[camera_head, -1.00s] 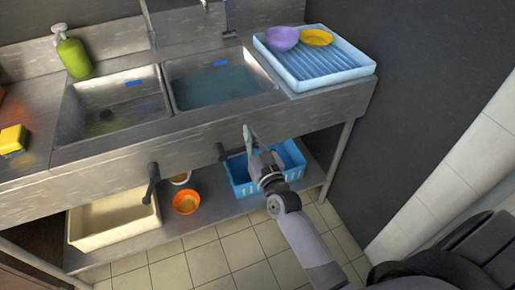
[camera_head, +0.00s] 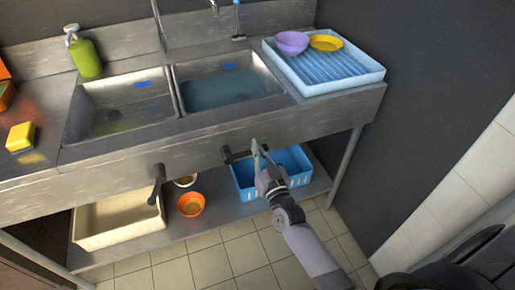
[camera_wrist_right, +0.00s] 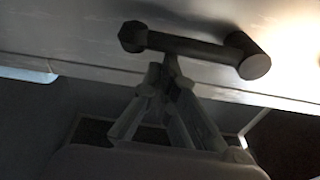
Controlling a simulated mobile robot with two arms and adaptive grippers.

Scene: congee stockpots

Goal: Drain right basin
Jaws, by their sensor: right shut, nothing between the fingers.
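The right basin (camera_head: 228,88) holds bluish water. A dark lever handle (camera_head: 232,156) sticks out of the sink front below it, with its bar lying roughly level. The handle shows large in the right wrist view (camera_wrist_right: 190,45). My right gripper (camera_head: 257,146) is shut and empty at the bar's right part. In the right wrist view its fingertips (camera_wrist_right: 169,58) are close under the bar; I cannot tell whether they touch. My left gripper is not in view.
The left basin (camera_head: 118,108) has its own lever (camera_head: 157,182), hanging down. A blue basket (camera_head: 296,172), an orange bowl (camera_head: 191,204) and a cream bin (camera_head: 115,222) stand on the lower shelf. A blue drying tray (camera_head: 365,75) sits on the counter right. Tiled floor lies in front.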

